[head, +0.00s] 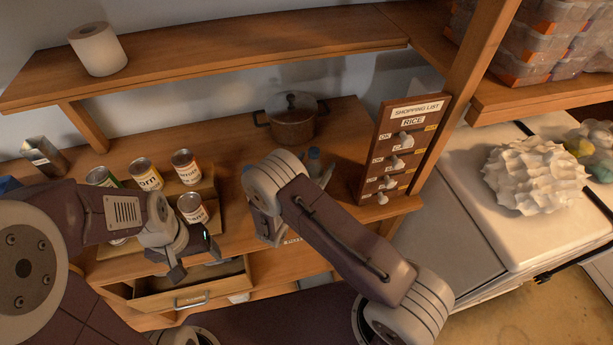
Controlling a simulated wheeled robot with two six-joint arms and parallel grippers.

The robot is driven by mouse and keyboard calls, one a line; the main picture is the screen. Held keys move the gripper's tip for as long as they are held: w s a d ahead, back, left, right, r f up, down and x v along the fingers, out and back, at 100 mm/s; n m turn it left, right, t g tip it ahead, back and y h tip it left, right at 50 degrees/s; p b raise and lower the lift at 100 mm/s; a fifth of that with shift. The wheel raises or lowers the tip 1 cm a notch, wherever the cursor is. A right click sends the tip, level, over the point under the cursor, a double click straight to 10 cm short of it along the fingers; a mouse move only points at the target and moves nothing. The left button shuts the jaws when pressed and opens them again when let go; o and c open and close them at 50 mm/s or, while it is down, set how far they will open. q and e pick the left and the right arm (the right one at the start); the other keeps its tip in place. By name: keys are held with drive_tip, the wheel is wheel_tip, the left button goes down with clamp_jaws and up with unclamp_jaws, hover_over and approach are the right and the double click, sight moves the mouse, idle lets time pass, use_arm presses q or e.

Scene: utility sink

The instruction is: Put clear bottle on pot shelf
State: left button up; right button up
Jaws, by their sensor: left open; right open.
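A pot (293,128) with a lid and side handles stands at the back of the wooden shelf surface (352,118). A small bottle with a blue cap (314,165) stands in front of the pot to the right; it looks clear, and my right arm hides its lower part. My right gripper (269,236) is open, points down over the front of the surface, left of the bottle and apart from it. My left gripper (191,262) is open and empty, above the open drawer (190,291) and in front of the cans.
A shopping list board (400,150) stands right of the bottle. A paper roll (98,50) sits on the upper shelf (230,45). A white spiky object (535,175) lies on the lid at far right.

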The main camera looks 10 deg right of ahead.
drive_tip(key=b+v, duration=0.2)
drive_tip(key=v, duration=0.7)
drive_tip(key=shift+s+a, duration=0.2)
drive_tip(key=shift+s, duration=0.1)
